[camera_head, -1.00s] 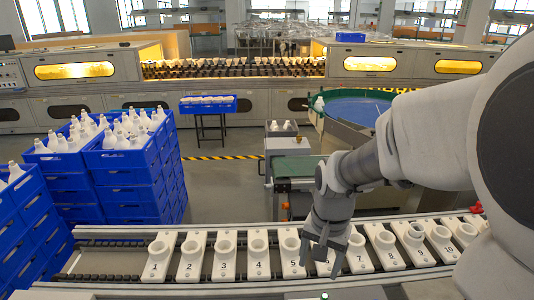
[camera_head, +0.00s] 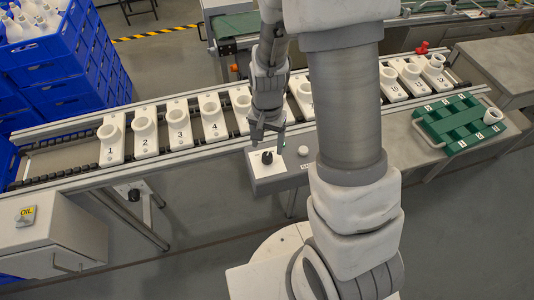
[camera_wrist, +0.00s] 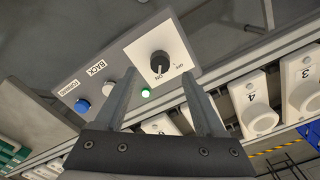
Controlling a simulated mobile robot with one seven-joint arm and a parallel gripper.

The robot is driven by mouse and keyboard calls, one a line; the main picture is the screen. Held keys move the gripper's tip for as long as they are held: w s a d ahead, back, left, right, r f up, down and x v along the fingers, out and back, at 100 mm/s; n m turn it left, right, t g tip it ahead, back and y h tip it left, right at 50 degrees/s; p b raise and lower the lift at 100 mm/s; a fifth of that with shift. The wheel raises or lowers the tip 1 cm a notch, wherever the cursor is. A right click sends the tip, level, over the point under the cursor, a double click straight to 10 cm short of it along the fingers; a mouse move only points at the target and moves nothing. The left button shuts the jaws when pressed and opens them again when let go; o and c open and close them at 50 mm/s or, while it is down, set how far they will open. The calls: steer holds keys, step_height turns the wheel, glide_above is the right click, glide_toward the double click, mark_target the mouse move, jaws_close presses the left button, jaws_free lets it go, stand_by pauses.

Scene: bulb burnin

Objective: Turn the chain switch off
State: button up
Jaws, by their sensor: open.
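A black rotary knob (camera_wrist: 160,62) sits on a white plate on a grey control panel (camera_wrist: 70,75). Labels reading ON and OFF are beside it, and its pointer appears to face ON. The knob also shows in the head view (camera_head: 267,157). A green lamp (camera_wrist: 145,92) near it is lit. My gripper (camera_wrist: 159,78) is open and empty, with the knob seen between and beyond its fingertips. In the head view my gripper (camera_head: 267,136) is just above the panel; contact cannot be told.
A blue button (camera_wrist: 82,107) and a white button (camera_wrist: 109,89) are on the same panel. Behind it runs a conveyor (camera_head: 60,165) with numbered white holders (camera_head: 144,133). A green tray (camera_head: 460,124) lies at right. A grey box with a yellow-labelled switch (camera_head: 27,213) stands at left.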

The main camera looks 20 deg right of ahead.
mark_target(267, 156)
step_height(267, 156, down, 5)
steer(key=shift+r+b, duration=0.1)
steer(key=shift+b, duration=0.2)
jaws_close()
